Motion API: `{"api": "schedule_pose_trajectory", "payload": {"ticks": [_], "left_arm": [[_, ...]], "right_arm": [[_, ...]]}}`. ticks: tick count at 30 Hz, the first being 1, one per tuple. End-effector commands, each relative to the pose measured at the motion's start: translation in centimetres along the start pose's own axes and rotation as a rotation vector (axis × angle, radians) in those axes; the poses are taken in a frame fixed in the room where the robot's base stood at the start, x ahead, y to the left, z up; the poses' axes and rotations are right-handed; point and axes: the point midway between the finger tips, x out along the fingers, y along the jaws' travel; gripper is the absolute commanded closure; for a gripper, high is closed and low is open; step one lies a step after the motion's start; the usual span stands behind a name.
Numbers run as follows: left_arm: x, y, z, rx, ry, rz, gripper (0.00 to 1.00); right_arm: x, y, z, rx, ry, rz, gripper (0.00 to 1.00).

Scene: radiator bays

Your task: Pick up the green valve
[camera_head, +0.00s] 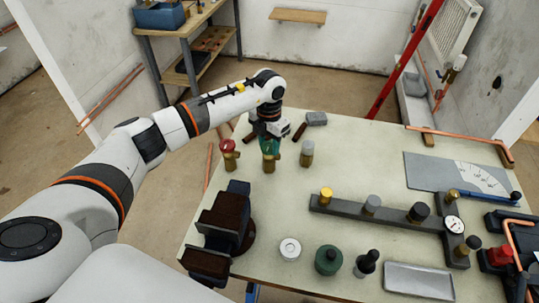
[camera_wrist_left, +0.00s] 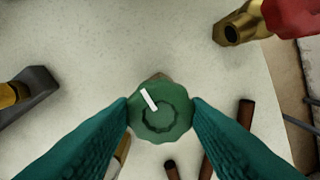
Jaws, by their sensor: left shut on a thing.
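The green valve has a round, ridged green cap with a white mark, seen from above in the left wrist view (camera_wrist_left: 162,118). In the head view its brass body (camera_head: 269,164) shows below my left gripper (camera_head: 270,144), near the table's far left part. My left gripper's teal fingers touch the cap on both sides in the left wrist view and are shut on it. The valve looks upright; I cannot tell whether its base touches the table. My right gripper is not in view.
A red-capped brass valve (camera_head: 229,153) stands close on the left and a grey-capped one (camera_head: 307,153) on the right. Dark rods and a grey block (camera_head: 316,119) lie behind. A dark vise (camera_head: 224,225) and a manifold bar (camera_head: 350,208) are nearer.

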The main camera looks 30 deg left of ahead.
Motion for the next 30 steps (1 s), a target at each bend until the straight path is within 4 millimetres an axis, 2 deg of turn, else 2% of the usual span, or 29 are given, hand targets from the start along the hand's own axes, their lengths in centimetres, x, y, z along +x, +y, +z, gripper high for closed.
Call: {"api": "schedule_pose_trajectory", "payload": {"ticks": [30], "left_arm": [[-3.1, 0.0, 0.0, -0.001, 0.002, 0.0, 0.85]], "right_arm": [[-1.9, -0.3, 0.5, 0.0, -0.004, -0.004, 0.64]]}}
